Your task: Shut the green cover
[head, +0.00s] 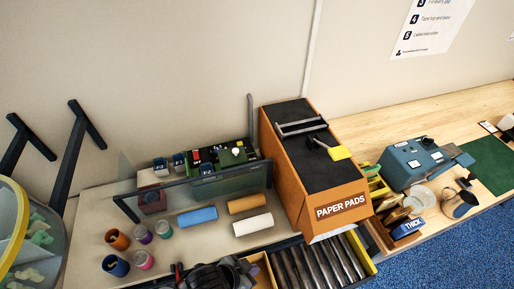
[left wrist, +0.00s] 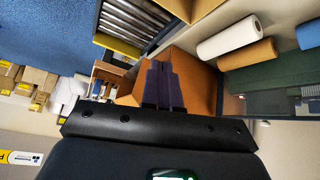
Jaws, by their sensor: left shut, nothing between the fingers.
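A see-through greenish cover (head: 232,180) in a dark frame stands in front of a small control panel with buttons, left of the paper pads box, in the head view. A dark green surface that may be this cover shows at the right of the left wrist view (left wrist: 262,78). My left gripper (head: 207,277) is at the bottom edge of the head view, nearer than the rolls and apart from the cover. In the left wrist view its two dark fingers (left wrist: 160,80) are together with nothing between them. My right gripper is not in view.
White (head: 253,224), brown (head: 247,204) and blue (head: 197,216) rolls lie in front of the cover. Small coloured cups (head: 117,239) stand at left. The orange paper pads box (head: 290,165) rises at right, behind a roller conveyor (head: 322,264). A blue-grey device (head: 412,163) stands farther right.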

